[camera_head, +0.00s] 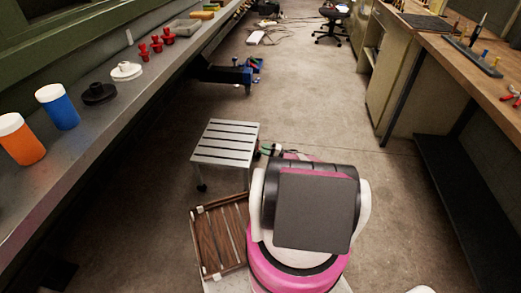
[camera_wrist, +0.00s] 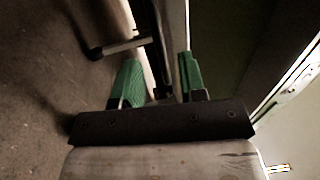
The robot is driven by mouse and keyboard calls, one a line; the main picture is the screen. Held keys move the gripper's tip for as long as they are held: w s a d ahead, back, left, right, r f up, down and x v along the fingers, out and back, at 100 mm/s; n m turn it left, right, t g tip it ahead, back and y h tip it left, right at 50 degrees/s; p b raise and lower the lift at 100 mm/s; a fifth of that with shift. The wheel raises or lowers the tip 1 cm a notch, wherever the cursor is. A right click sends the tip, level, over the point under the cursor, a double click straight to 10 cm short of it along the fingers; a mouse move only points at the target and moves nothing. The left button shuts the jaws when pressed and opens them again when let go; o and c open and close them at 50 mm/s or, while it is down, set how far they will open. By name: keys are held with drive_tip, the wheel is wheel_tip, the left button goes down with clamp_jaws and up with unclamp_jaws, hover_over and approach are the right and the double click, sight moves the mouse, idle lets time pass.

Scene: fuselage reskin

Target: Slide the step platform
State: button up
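The step platform (camera_head: 226,143) is a grey slatted top on legs with dark caster wheels. It stands on the floor left of centre in the head view. My gripper (camera_head: 267,150), with green fingers, is low at its right edge, partly hidden behind my arm. In the wrist view my gripper (camera_wrist: 160,75) has its two green fingers spread apart. Pale and dark bars, seemingly part of the step platform (camera_wrist: 141,45), run past and between the fingers. I cannot tell whether the fingers touch them.
A wooden slatted crate (camera_head: 210,240) lies in front of the step platform, left of my body. A long grey bench (camera_head: 105,125) with bottles runs along the left. A wooden workbench (camera_head: 455,55) stands at right.

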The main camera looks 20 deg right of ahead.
drive_tip(key=v, duration=0.7)
drive_tip(key=shift+s+d, duration=0.15)
drive_tip(key=shift+d, duration=0.2)
drive_tip(key=shift+f, duration=0.1)
